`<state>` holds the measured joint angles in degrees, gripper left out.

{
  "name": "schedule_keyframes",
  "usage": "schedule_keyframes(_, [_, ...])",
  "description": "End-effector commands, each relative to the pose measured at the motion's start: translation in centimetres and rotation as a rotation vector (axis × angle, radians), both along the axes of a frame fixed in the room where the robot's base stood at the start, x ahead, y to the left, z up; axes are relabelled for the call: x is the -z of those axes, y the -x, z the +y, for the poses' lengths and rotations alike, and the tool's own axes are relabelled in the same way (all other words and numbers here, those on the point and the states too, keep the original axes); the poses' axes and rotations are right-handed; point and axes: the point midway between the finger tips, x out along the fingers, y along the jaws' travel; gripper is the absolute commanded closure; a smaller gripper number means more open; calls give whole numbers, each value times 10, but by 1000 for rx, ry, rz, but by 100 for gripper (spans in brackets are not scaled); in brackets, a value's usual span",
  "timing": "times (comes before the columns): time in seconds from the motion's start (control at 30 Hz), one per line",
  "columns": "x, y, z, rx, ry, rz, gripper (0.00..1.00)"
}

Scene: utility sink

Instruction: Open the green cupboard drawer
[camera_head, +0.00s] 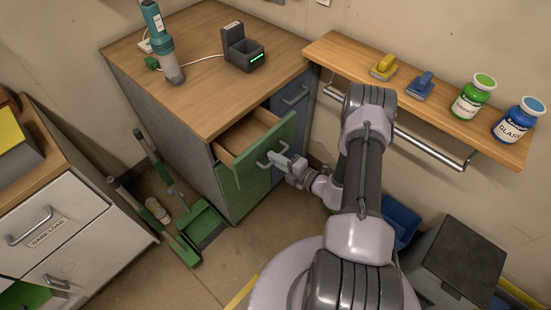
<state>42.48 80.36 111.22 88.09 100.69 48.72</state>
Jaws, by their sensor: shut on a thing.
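The green cupboard drawer (240,168) is at the centre of the head view, in the cupboard with the wooden top. It is partly pulled out, and its wooden inside shows as a gap behind the green front. My gripper (280,159) is at the drawer front, shut on the metal drawer handle (263,164). My arm reaches in from the lower right. The drawer's contents, if any, are hidden.
A green dustpan (203,223) lies on the floor left of the drawer. A wall shelf (345,53) with bottles and a rail is at the right.

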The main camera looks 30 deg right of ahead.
Motion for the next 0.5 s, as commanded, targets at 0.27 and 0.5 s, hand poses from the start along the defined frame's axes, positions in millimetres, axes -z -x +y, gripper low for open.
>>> schedule_keyframes(0.27, [0, 20, -10, 6, -1, 3, 100])
schedule_keyframes(0.5, [0, 84, -33, 9, -1, 3, 100])
